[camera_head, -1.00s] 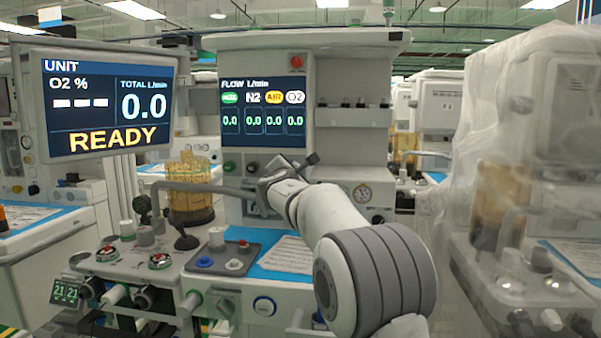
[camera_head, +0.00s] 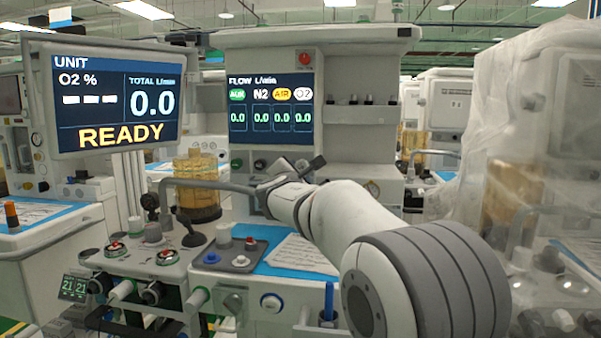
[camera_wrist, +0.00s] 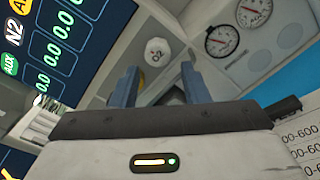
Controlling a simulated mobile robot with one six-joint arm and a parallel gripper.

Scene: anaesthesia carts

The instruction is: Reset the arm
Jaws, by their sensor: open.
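My gripper shows in the wrist view (camera_wrist: 158,88), with its two dark blue-grey fingers apart and nothing between them. Beyond the fingers is a white knob marked O2 (camera_wrist: 157,52) on the cart's front panel. In the head view my white arm reaches from the lower right toward the middle of the anaesthesia cart (camera_head: 365,60). Its dark wrist end is below the flow screen (camera_head: 270,108); the fingertips are hidden there.
A monitor reading READY (camera_head: 115,98) stands left. An amber canister (camera_head: 197,185) and a grey tube lie left of my arm. A paper sheet (camera_head: 300,252) lies on the blue work surface. A plastic-draped cart (camera_head: 530,150) stands close on the right. Gauges (camera_wrist: 222,40) show in the wrist view.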

